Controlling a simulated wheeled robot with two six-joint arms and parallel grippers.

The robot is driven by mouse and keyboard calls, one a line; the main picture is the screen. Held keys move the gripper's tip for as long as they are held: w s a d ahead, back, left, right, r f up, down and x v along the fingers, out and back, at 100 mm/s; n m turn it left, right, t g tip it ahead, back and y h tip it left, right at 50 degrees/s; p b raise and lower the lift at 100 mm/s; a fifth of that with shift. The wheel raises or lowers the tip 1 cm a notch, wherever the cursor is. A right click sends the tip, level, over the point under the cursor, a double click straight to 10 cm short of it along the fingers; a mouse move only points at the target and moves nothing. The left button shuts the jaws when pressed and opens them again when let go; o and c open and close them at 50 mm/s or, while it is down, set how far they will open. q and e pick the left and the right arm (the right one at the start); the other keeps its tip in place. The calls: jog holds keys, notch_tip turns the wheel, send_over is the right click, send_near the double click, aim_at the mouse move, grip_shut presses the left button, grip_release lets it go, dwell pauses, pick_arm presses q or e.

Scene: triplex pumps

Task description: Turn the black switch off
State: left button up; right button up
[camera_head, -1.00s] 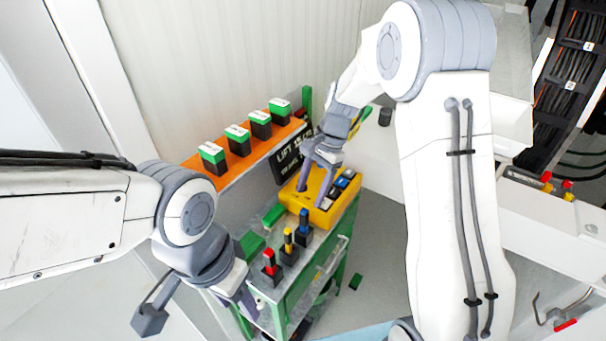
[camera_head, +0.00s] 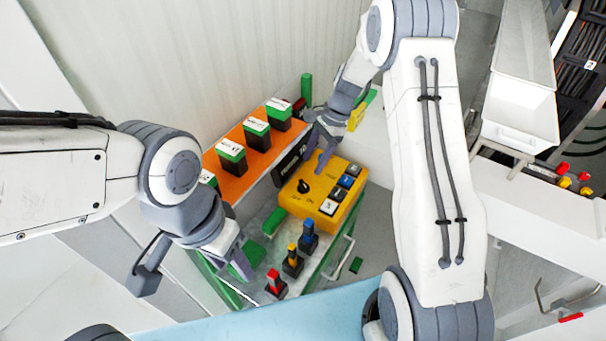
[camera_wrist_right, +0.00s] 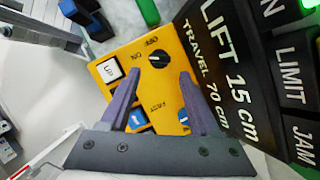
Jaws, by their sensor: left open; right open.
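The black switch (camera_head: 303,186) is a round knob on the top of a yellow control box (camera_head: 318,208). In the right wrist view the knob (camera_wrist_right: 158,60) shows between ON and OFF labels; which one it points to is unclear. My right gripper (camera_head: 317,160) is open and empty at the far side of the box. In the right wrist view its open fingertips (camera_wrist_right: 160,78) are apart, with the knob seen just beyond the gap between them. My left gripper (camera_head: 242,264) is open and empty, low at the left of the green cart.
White and blue buttons (camera_head: 346,181) line the box's right side. Red, yellow and blue levers (camera_head: 292,262) stand in front of it. An orange shelf (camera_head: 236,187) with several green-and-black blocks and a black sign (camera_head: 290,162) lie to the left and behind.

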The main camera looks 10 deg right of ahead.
aim_at(303, 183)
jog(key=p+x, duration=0.2)
jog(key=x, duration=0.5)
jog(key=shift+a+f, duration=0.15)
jog(key=shift+f, duration=0.25)
grip_shut()
